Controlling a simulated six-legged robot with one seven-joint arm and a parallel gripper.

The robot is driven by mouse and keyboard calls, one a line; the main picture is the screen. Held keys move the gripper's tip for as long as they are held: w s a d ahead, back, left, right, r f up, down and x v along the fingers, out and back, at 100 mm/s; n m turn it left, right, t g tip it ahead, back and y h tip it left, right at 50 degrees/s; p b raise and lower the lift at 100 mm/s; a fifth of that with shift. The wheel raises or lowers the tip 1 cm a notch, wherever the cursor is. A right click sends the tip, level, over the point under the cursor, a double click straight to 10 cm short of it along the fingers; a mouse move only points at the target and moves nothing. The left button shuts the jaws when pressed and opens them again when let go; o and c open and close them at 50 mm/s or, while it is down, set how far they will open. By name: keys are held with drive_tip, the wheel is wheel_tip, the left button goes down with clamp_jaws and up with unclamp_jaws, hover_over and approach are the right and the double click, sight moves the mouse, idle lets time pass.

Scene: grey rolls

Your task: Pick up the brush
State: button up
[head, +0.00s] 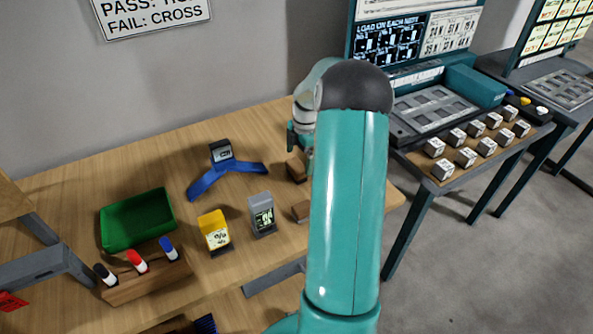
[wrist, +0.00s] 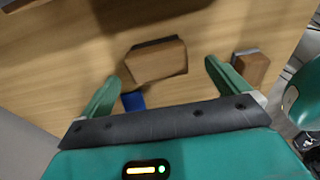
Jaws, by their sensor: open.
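In the wrist view, a wooden block with a dark, felt-like face (wrist: 157,62) lies on the table between and beyond my fingertips; it looks like a board brush. A second wooden block with a grey face (wrist: 250,68) lies to its right. In the head view, one wooden block (head: 296,170) sits by my gripper (head: 299,143) and another (head: 300,211) lies nearer the table's front, partly behind my arm. My gripper, also in the wrist view (wrist: 162,74), is open and empty above the table. I cannot tell if the fingers touch the block.
A blue stand (head: 228,177) with a small display, a grey meter (head: 262,216) and a yellow device (head: 215,232) stand left of the blocks. Farther left are a green tray (head: 137,219) and a marker holder (head: 147,280). A bench with several labelled cubes stands right, past a gap.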

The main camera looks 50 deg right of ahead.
sight(296, 165)
drive_tip(key=f, duration=0.4)
drive_tip(key=shift+w+a+f, duration=0.1)
drive_tip(key=shift+w+a, duration=0.15)
drive_tip(key=shift+w, duration=0.05)
drive_tip(key=c, duration=1.1)
drive_tip(key=shift+r, duration=0.35)
drive_tip(key=r, duration=0.3)
drive_tip(key=shift+s+r, duration=0.15)
drive_tip(key=shift+s, duration=0.15)
drive_tip(key=s+a+r, duration=0.1)
drive_tip(key=s+r, duration=0.2)
drive_tip(key=s, duration=0.1)
drive_tip(key=s+a+r, duration=0.2)
drive_tip(key=s+r, duration=0.1)
drive_tip(key=s, duration=0.1)
drive_tip(key=s+a+r, duration=0.1)
drive_tip(key=s+r, duration=0.2)
drive_tip(key=s, duration=0.1)
drive_tip(key=shift+s+a, duration=0.15)
drive_tip(key=shift+s, duration=0.2)
